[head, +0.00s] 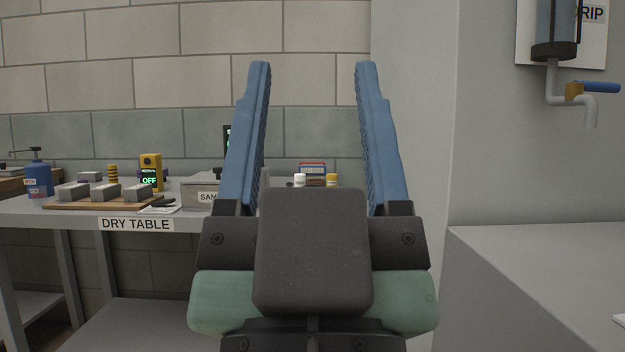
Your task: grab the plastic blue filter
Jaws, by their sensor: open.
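My gripper (312,68) fills the middle of the head view, with its two blue ribbed fingers pointing up and spread wide apart. Nothing is between the fingers. No object is clearly recognisable as a plastic blue filter. A blue-grey cylinder (553,25) with a dark lower rim hangs on the wall at the top right, cut off by the frame; I cannot tell if it is the filter. A blue pump bottle (38,178) stands at the far left on the dry table (75,215). My gripper is apart from both.
Grey bricks (106,191) lie on a wooden board, beside a yellow device (151,170) reading OFF. A grey box (198,188), partly hidden by my gripper, stands farther right.

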